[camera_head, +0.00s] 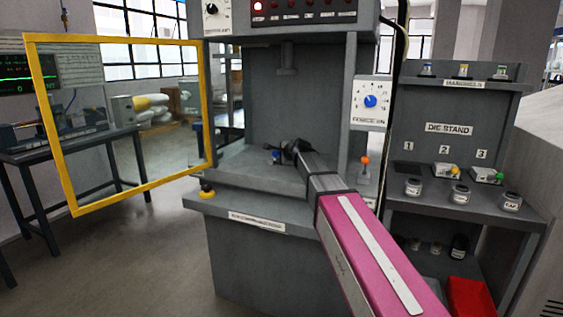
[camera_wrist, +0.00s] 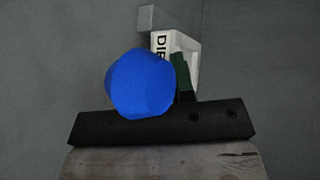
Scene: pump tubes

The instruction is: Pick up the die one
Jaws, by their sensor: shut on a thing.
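The blue-knobbed die (camera_head: 276,156), which I take as die one, is at the end of my gripper (camera_head: 284,153), inside the press bay. In the wrist view its round blue knob (camera_wrist: 140,84) hides much of the grip, and a white block with a partly hidden "DIE" label (camera_wrist: 160,44) shows behind it. My gripper is shut on this die. Whether the die touches the press bed is hidden. On the die stand (camera_head: 420,197), no die shows under number 1. A yellow-knobbed die (camera_head: 446,170) is under 2 and a green-knobbed die (camera_head: 486,175) under 3.
The grey press (camera_head: 255,185) surrounds my gripper, with posts on both sides and a ram (camera_head: 286,56) above. Its yellow-framed clear door (camera_head: 210,110) stands open at left. Small jars (camera_head: 413,187) line the stand's front. A red bin (camera_head: 470,297) is below.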

